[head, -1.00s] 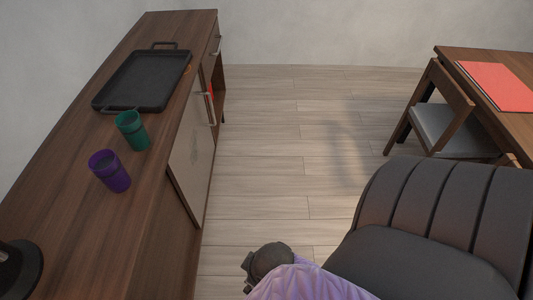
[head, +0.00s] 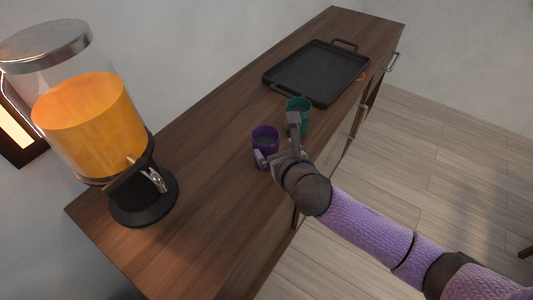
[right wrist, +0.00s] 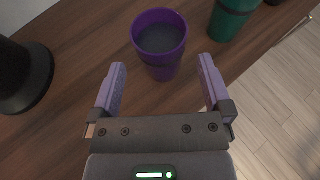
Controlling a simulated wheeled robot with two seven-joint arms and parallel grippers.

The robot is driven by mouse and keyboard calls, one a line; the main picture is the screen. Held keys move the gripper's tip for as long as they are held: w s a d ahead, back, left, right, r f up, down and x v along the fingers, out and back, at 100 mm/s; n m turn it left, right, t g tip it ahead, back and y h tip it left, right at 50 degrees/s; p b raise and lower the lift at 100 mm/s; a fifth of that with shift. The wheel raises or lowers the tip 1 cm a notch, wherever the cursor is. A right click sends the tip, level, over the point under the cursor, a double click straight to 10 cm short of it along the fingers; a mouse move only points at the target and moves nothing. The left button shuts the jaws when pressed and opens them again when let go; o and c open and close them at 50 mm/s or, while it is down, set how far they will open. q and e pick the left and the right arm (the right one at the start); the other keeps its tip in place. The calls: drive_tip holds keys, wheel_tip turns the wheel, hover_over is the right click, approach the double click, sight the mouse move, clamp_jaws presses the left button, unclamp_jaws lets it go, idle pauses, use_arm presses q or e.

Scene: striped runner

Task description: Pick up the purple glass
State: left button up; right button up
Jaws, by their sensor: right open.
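The purple glass (head: 265,139) stands upright on the wooden sideboard. In the right wrist view the purple glass (right wrist: 160,42) is just beyond the fingertips, roughly centred between them and slightly left. My right gripper (head: 277,142) is open beside the glass, with one finger near its lower side and the other raised by the green glass. In the right wrist view my right gripper (right wrist: 163,70) shows both fingers wide apart with nothing held. My left gripper is not in view.
A green glass (head: 298,113) stands close behind the purple one, near my right finger. A black tray (head: 317,72) lies farther back. A drink dispenser (head: 92,115) with orange liquid stands at left. The sideboard top (head: 180,228) is bare in front.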

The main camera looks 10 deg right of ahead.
sight(261, 134)
drive_tip(key=b+x, duration=0.1)
drive_tip(key=x, duration=0.1)
drive_tip(key=b+x, duration=0.1)
drive_tip(key=x, duration=0.2)
drive_tip(key=b+x, duration=0.1)
drive_tip(key=x, duration=0.1)
drive_tip(key=shift+w+a+f, duration=0.1)
drive_tip(key=shift+f, duration=0.3)
drive_tip(key=shift+w+r, duration=0.1)
drive_tip(key=shift+w, duration=0.05)
drive_tip(key=shift+r, duration=0.1)
drive_tip(key=shift+c, duration=0.3)
drive_tip(key=c, duration=1.3)
